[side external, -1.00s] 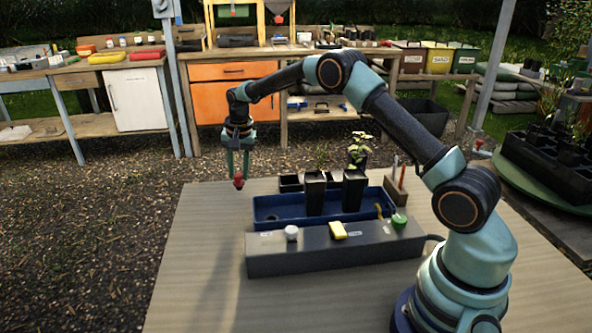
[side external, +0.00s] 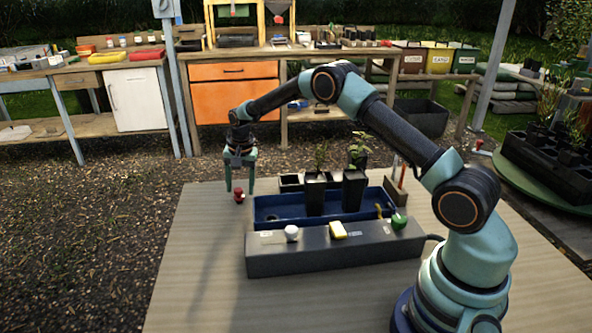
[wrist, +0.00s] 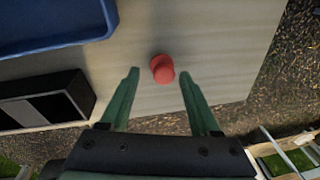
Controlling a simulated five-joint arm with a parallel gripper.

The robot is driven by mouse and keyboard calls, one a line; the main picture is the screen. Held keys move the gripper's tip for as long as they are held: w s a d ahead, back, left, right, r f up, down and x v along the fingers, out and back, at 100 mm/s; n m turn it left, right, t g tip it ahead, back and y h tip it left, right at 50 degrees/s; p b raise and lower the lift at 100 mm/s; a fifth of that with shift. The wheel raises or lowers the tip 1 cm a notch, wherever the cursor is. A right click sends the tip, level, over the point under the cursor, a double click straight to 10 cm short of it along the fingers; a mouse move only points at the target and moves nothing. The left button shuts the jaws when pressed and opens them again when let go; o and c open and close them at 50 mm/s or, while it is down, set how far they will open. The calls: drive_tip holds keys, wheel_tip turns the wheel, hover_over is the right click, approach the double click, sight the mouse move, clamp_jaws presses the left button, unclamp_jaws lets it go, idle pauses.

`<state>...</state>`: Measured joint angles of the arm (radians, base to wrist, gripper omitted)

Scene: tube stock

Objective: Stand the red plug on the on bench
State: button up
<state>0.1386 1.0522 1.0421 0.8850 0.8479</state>
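The red plug (side external: 239,195) is on the bench (side external: 200,255) near its far left corner. It looks upright, though it is small in the side view. My gripper (side external: 240,186) is just above and around it, fingers pointing down and spread apart. In the wrist view the red plug (wrist: 162,68) shows between the fingertips of my open gripper (wrist: 159,74), with a gap on both sides.
A blue tray (side external: 270,222) with two potted seedlings stands right of the plug. In front of it is a grey box (side external: 285,262) bearing white, yellow and green pieces. A dark partitioned box (wrist: 50,100) is close beside my gripper. The bench's left side is clear.

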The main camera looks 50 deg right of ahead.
drive_tip(key=s+a+r+n+t, duration=0.1)
drive_tip(key=s+r, duration=0.3)
drive_tip(key=r, duration=0.6)
drive_tip(key=s+a+r+n, duration=0.2)
drive_tip(key=s+r, duration=0.1)
drive_tip(key=r, duration=0.7)
drive_tip(key=s+a+r+n+t, duration=0.1)
drive_tip(key=s+n, duration=0.3)
drive_tip(key=s, duration=0.7)
drive_tip(key=s+a+r+n+t, duration=0.1)
drive_tip(key=s+a+n, duration=0.3)
drive_tip(key=s, duration=0.7)
drive_tip(key=shift+s+t, duration=0.2)
drive_tip(key=shift+t, duration=0.2)
